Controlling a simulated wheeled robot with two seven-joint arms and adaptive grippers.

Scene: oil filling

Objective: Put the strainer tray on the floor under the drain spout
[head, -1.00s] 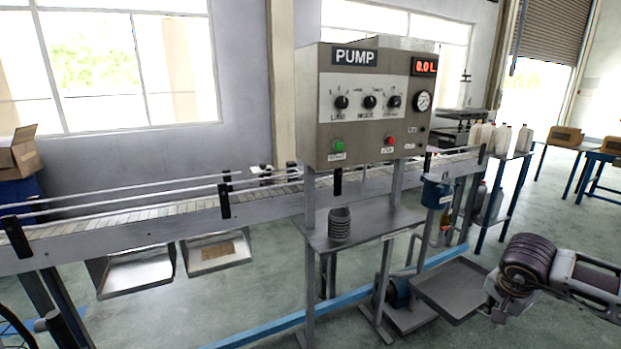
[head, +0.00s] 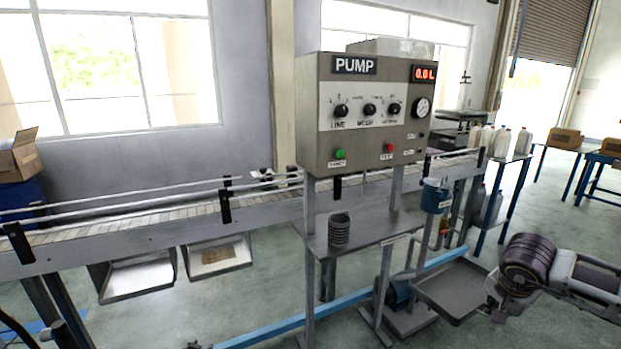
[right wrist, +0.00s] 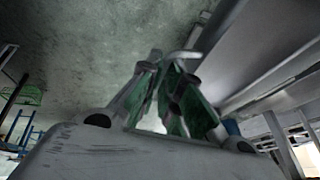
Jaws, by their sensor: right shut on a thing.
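The strainer tray (head: 456,287) is a shallow grey rectangular tray at lower right in the head view, roughly level, with its far edge near the blue floor-level beam. My right gripper shows in the right wrist view (right wrist: 172,82), its green-padded fingers closed around a thin grey piece, seemingly part of the tray. In the head view my right wrist covers the tray's right end, and the grip is hidden. A blue pot (head: 437,194) hangs on the frame above and behind the tray, with a small yellow and red fitting (head: 445,228) below it, likely the drain spout. My left gripper is not seen.
A blue beam (head: 270,331) runs low across the floor. A small motor (head: 398,292) sits left of the tray. A conveyor (head: 130,238) runs behind.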

